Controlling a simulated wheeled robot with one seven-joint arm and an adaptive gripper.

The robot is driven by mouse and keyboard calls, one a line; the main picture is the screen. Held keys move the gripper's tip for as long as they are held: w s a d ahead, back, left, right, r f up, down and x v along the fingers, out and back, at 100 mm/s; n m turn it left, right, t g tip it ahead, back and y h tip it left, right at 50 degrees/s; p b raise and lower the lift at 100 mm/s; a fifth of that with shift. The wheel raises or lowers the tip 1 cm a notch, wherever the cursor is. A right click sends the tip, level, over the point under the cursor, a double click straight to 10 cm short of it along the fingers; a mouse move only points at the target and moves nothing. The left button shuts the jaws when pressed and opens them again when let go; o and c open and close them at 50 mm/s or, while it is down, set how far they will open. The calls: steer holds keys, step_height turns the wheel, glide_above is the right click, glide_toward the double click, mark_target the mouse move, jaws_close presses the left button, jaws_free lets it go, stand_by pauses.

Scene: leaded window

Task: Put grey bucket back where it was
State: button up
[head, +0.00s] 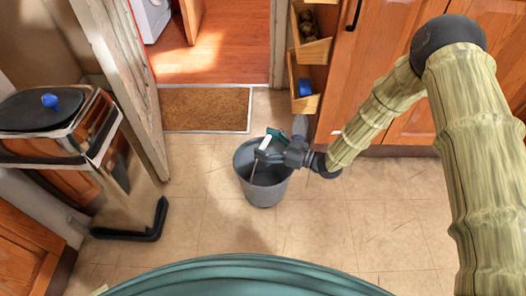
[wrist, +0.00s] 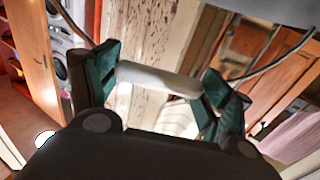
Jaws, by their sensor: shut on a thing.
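The grey bucket (head: 264,190) is upright in the middle of the head view, over the beige tiled floor. My gripper (head: 268,150) is at the top of the bucket, over its opening. It is shut on the white grip (wrist: 158,82) of the bucket's wire handle, which lies between the dark green fingers in the wrist view. The wire runs from both ends of the grip, and part of the grey bucket (wrist: 270,10) shows at the top right there. I cannot tell whether the bucket's bottom touches the floor.
A brown doormat (head: 205,108) lies at the doorway behind the bucket. A pedal bin with a black lid (head: 40,110) stands at the left. Open wooden drawers (head: 312,50) and cabinets (head: 375,60) are at the right. Tiled floor (head: 225,235) around the bucket is clear.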

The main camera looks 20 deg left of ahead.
steer(key=shift+a+f+b, duration=0.2)
steer(key=shift+a+b, duration=0.15)
steer(key=shift+a, duration=0.2)
steer(key=shift+f+b, duration=1)
steer(key=shift+f, duration=0.75)
steer(key=o, duration=1.6)
steer(key=d+p, duration=0.1)
steer(key=d, duration=0.3)
steer(key=s+d+p, duration=0.1)
steer(key=d+p, duration=0.1)
steer(key=d, duration=0.2)
steer(key=d+p, duration=0.2)
steer(key=d, duration=0.2)
steer(key=shift+s+r, duration=0.15)
steer(key=shift+r, duration=0.05)
